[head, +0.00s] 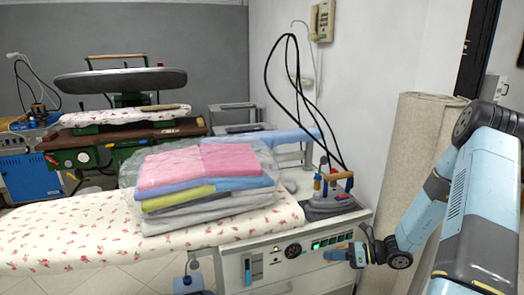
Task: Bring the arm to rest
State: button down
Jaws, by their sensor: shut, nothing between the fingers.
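My arm, light blue and dark grey, enters from the right side of the head view and bends down toward the ironing station. My gripper (331,255) is at its end, pointing left, small in the picture. Its fingers look shut and nothing shows between them. It appears in front of the right end of the ironing station's control panel (272,262). I cannot tell whether it touches the panel.
Bagged folded clothes (200,168) lie on the flowered ironing board (72,232). An iron (332,198) with a looping black cord stands near my gripper. A rolled beige carpet (408,150) stands behind my arm. A pressing machine (120,125) is at the back left.

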jog(key=s+a+r+n+g+h, duration=0.2)
jog(key=s+r+n+h, duration=0.25)
jog(key=r+n, duration=0.5)
jog(key=s+a+r+n+g+h, duration=0.2)
jog(key=s+r+n+g+h, duration=0.3)
jog(key=r, duration=0.8)
jog(key=s+d+r+n+t+h, duration=0.3)
jog(key=s+r+n+t+h, duration=0.2)
jog(key=s+r+n+t, duration=0.3)
jog(key=shift+s+r+n, duration=1.45)
jog(key=shift+s+r, duration=1.9)
jog(key=shift+r, duration=0.5)
